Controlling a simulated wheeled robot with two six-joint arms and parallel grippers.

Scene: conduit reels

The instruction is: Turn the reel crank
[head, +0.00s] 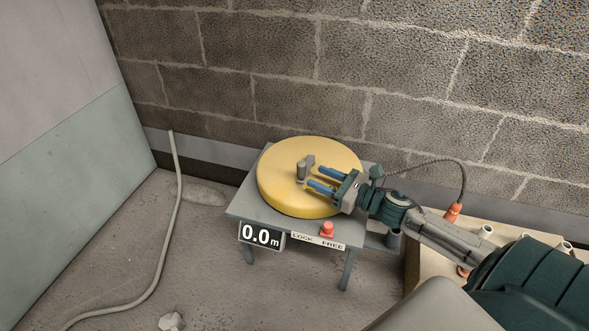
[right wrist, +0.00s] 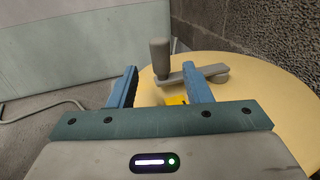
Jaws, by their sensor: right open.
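The yellow reel (head: 277,190) lies flat on a small grey stand (head: 240,207) by the block wall. Its grey crank (head: 308,163) is on top, with an upright handle (head: 301,172). The handle also shows in the right wrist view (right wrist: 160,55), with the crank arm (right wrist: 205,73) running right from its foot. My right gripper (head: 315,178) is over the reel, its blue fingers open and pointing at the handle. In the right wrist view the handle stands beyond the fingertips (right wrist: 160,85), apart from them. My left gripper is not in view.
A display (head: 261,237) on the stand's front reads 0.0 m. Beside it are a LOCK FREE label (head: 318,241) and a red knob (head: 327,229). A box with tubes (head: 487,231) stands at right.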

